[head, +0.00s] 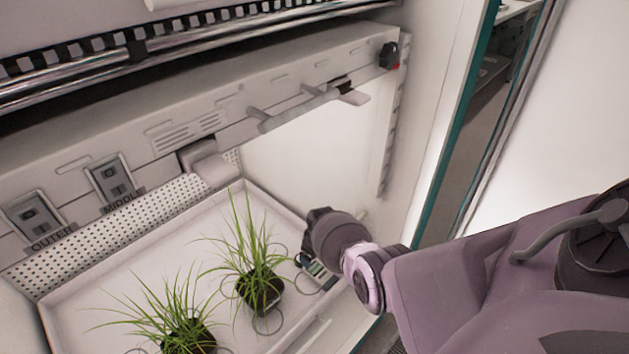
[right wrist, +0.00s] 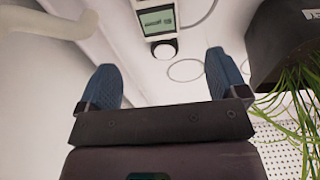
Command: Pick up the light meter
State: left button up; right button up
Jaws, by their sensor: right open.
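The light meter (head: 318,269) lies in the white tray (head: 90,300), to the right of the potted plants. In the right wrist view the light meter (right wrist: 157,22) shows a greenish display and a round white sensor, ahead of the fingers and between their lines. My right gripper (right wrist: 165,80) is open with its two blue fingertips apart and nothing between them. In the head view my right arm comes in from the right, and its wrist hides the fingers and part of the meter. My left gripper is not in view.
Two grassy plants in black pots, one nearer (head: 188,335) and one farther (head: 260,290), stand left of the meter. A dark pot (right wrist: 285,40) is close to the right finger in the wrist view. The chamber's side wall (head: 320,150) and teal door edge (head: 455,160) flank my arm.

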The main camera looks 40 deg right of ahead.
jog(key=b, duration=0.2)
send_over(315, 268)
jog(key=s, duration=0.1)
notch_tip(315, 268, down, 5)
jog(key=shift+s+a+r, duration=0.1)
jog(key=shift+s+a, duration=0.05)
jog(key=shift+w+f, duration=0.2)
jog(key=shift+w, duration=0.05)
notch_tip(315, 268, down, 4)
jog(key=b, duration=0.3)
jog(key=shift+w+f+b, duration=0.25)
jog(key=shift+f+b, duration=0.05)
jog(key=shift+f, duration=0.1)
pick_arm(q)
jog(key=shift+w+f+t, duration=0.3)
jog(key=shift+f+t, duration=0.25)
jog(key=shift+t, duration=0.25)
pick_arm(e)
jog(key=shift+w, duration=0.15)
jog(key=shift+r, duration=0.1)
jog(key=shift+c, duration=0.3)
